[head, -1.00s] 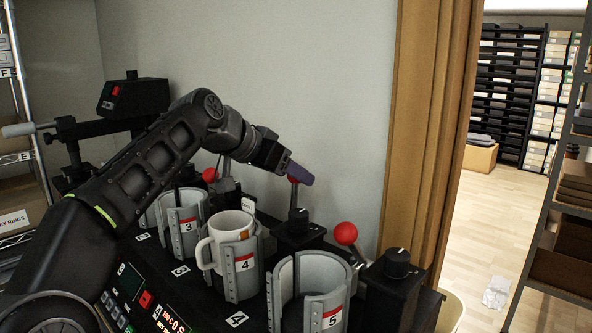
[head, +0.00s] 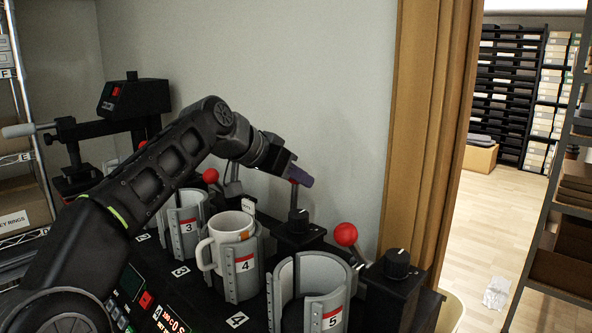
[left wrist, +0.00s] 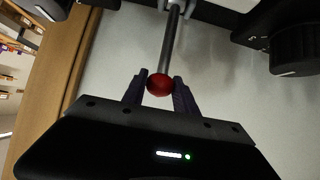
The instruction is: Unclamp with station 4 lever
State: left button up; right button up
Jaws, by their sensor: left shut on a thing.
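The station 4 lever is a grey rod with a red ball knob (left wrist: 160,84), seen clearly in the left wrist view. My left gripper (left wrist: 159,88) is shut on that knob, one finger on each side of it. In the head view my left gripper (head: 298,176) is behind and right of station 4, with its fingers hiding most of the knob. The station 4 clamp (head: 243,270) is a grey split sleeve with a red-and-white label. A white mug (head: 233,225) stands upright in it, its handle to the left. My right gripper is not in view.
Station 3's clamp (head: 184,227) and red knob (head: 210,176) are to the left, close to my arm. Station 5's empty clamp (head: 309,295) and red knob (head: 345,234) are to the right. The wall (head: 330,90) is close behind.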

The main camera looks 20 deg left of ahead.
aim_at(293, 186)
pick_arm(q)
jog(key=shift+c, duration=0.8)
jog(key=shift+s+a+f, duration=0.1)
jog(key=shift+s, duration=0.05)
jog(key=shift+s+a+b, duration=0.25)
jog(key=shift+s+b, duration=0.45)
jog(key=shift+s, duration=0.2)
jog(key=shift+s+a+f+b, duration=0.1)
jog(key=shift+s+a+b, duration=0.1)
jog(key=shift+s+b, duration=0.2)
jog(key=shift+s+a+b, duration=0.25)
jog(key=shift+s+b, duration=0.2)
jog(key=shift+s, duration=0.3)
